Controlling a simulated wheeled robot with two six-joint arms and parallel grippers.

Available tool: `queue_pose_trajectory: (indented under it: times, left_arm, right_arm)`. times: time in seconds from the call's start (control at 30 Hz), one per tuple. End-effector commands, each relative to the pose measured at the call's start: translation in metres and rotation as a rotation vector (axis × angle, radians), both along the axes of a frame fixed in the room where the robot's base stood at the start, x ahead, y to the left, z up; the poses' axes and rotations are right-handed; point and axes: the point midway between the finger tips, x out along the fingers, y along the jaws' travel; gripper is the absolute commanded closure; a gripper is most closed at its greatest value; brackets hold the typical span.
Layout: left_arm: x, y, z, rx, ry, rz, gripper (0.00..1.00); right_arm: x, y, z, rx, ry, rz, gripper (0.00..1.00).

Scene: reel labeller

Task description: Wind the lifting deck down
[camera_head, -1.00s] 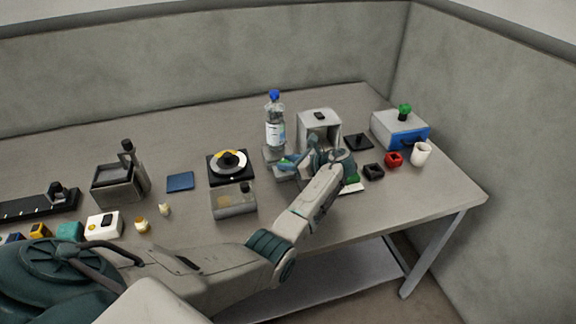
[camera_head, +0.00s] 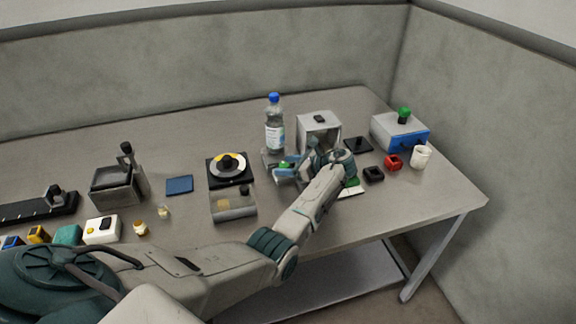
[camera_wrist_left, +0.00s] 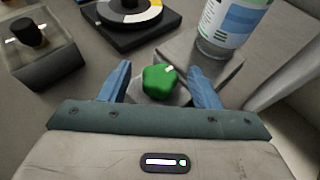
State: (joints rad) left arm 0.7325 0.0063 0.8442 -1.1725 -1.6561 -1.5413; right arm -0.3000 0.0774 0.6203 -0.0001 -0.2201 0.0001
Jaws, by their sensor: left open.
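A green knob (camera_wrist_left: 158,82) with a small white mark sits between the blue fingers of my left gripper (camera_wrist_left: 160,86) in the left wrist view. The fingers are apart, one on each side of the knob, with a gap visible on both sides. In the head view the knob (camera_head: 285,165) shows small beside my left gripper (camera_head: 290,172). A clear bottle with a blue cap (camera_head: 274,122) stands upright on a grey platform, probably the lifting deck (camera_wrist_left: 178,48), just beyond the knob. My gripper and arm hide part of this device. My right gripper is not in view.
A black turntable with a yellow and white disc (camera_head: 229,167) and a clear-topped box (camera_head: 233,206) stand left of my arm. A grey open-fronted box (camera_head: 319,128) is behind my gripper. A black block (camera_head: 373,174), red block (camera_head: 393,162) and white mug (camera_head: 421,157) stand right.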

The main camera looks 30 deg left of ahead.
Motion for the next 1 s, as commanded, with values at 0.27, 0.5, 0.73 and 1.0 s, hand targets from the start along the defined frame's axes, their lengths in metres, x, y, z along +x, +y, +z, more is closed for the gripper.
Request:
queue_pose_trajectory:
  times: [0.27,0.5,0.73,1.0]
  left_arm:
    - [0.003,-0.023,0.007,-0.002,-0.003,-0.002,0.43]
    - [0.007,-0.068,0.025,-0.002,-0.002,-0.002,0.43]
    - [0.009,-0.095,0.038,-0.001,0.000,-0.001,0.43]
    - [0.009,-0.099,0.041,0.000,0.000,0.001,0.43]
  right_arm:
    - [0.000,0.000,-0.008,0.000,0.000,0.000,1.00]
    - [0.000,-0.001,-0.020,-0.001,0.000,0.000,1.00]
    - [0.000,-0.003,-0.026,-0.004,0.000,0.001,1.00]
    - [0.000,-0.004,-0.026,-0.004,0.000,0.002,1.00]
